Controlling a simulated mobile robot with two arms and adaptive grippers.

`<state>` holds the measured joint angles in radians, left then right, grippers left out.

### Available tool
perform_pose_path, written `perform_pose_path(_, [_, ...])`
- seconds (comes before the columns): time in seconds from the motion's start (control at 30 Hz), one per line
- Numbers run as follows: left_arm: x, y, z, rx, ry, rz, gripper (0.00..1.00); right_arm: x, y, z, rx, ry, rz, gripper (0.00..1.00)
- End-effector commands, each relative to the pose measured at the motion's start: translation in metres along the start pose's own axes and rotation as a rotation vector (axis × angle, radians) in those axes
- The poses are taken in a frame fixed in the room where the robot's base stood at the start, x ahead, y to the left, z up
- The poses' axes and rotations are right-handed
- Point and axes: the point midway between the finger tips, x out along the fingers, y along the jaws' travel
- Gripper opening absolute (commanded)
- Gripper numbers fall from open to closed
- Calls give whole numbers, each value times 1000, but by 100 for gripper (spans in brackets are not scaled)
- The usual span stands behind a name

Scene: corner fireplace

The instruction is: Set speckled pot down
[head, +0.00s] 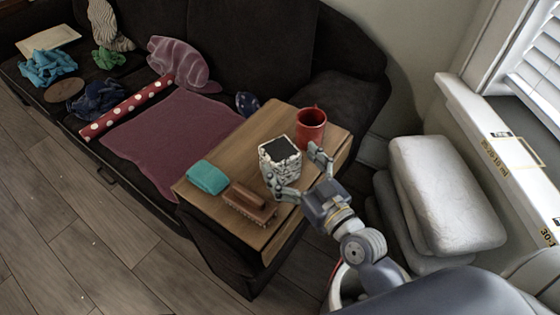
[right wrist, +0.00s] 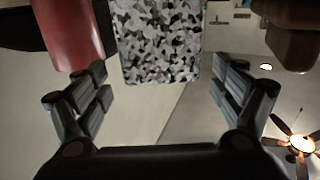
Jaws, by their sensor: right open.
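The speckled pot (head: 280,158) is a squarish black-and-white vessel with a dark top. It appears to stand upright on the wooden board (head: 245,143) at the sofa's end. My right gripper (head: 297,170) is open, with one finger on each side of the pot's near side. In the right wrist view the pot (right wrist: 158,40) is centred between the open fingers (right wrist: 160,78), with a visible gap on both sides. The pot's base is partly hidden by a finger in the head view. My left gripper is not in view.
A red mug (head: 311,130) stands close behind the pot. A brown brush (head: 249,203) and a teal folded cloth (head: 207,178) lie to its left on the board. The board's far-left part is clear. White cushions (head: 445,190) are stacked at right beside the window sill.

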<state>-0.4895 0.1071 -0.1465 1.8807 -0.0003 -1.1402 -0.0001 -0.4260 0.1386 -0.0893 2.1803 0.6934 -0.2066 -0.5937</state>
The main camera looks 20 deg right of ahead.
Motion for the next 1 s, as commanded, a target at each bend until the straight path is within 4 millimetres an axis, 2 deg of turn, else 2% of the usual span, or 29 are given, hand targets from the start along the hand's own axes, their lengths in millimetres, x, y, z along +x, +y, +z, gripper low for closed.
perform_pose_path(0.2, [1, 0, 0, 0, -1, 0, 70, 32, -1, -5, 3, 4, 2, 88])
perform_pose_path(0.3, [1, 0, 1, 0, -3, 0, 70, 42, -1, -4, 1, 2, 2, 88])
perform_pose_path(0.6, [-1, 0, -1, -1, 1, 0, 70, 46, -1, -4, 0, 0, 0, 88])
perform_pose_path(0.87, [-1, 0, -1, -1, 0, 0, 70, 46, -1, -4, -1, 0, 0, 30])
perform_pose_path(0.93, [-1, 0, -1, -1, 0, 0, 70, 46, -1, -5, -1, 3, 1, 30])
perform_pose_path(0.97, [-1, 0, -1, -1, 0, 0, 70, 46, -1, -5, -1, 3, 1, 25])
perform_pose_path(1.0, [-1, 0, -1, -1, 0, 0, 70, 46, -1, -5, -1, 3, 1, 25])
